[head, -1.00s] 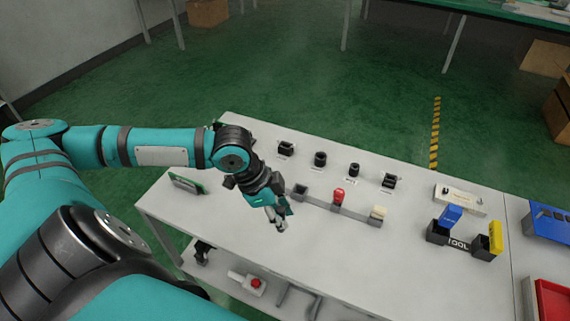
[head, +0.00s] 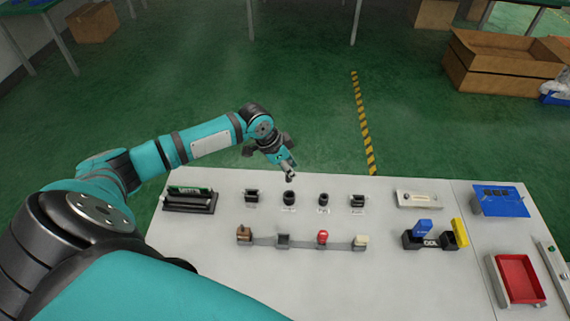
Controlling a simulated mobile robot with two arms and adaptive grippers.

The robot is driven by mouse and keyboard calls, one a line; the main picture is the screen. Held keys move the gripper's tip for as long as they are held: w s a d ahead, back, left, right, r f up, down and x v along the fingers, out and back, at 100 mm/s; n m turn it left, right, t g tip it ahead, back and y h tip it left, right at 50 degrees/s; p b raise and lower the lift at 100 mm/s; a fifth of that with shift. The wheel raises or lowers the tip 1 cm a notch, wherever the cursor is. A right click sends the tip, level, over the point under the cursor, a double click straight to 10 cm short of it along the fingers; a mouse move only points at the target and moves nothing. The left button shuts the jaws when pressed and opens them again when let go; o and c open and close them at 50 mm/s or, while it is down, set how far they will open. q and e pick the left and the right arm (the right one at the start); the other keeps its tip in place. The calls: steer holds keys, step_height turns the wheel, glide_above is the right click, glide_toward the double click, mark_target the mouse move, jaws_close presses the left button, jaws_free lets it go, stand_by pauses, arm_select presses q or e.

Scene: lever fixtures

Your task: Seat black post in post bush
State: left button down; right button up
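My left gripper (head: 289,173) is above the back edge of the table, just behind a round black bush (head: 289,198). Its fingertips are small and point down, with something dark at their ends. I cannot tell whether that is the black post or the fingertips themselves. A second, slimmer round black bush (head: 323,199) stands to the right. The small labels in front of them are unreadable, so I cannot tell which is the post bush. No black post is clearly visible on the table. In the front holder row, one dark socket (head: 283,240) looks empty. My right gripper is out of view.
Black square fixtures (head: 252,196) and (head: 358,201) flank the bushes. The holder row carries a brown piece (head: 244,233), a red piece (head: 323,236) and a cream piece (head: 360,241). A tool holder (head: 430,241) and red tray (head: 519,279) are right. The front table is clear.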

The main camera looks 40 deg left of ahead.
mark_target(290, 181)
arm_select(q)
steer(key=shift+d+r, duration=0.1)
steer(key=shift+d, duration=0.3)
steer(key=shift+a+p, duration=0.2)
steer(key=shift+p, duration=0.35)
steer(key=shift+f+b, duration=0.65)
steer(key=shift+f, duration=0.15)
step_height(290, 181, down, 3)
steer(key=shift+f+b, duration=0.2)
steer(key=shift+b, duration=0.65)
steer(key=shift+f, duration=0.4)
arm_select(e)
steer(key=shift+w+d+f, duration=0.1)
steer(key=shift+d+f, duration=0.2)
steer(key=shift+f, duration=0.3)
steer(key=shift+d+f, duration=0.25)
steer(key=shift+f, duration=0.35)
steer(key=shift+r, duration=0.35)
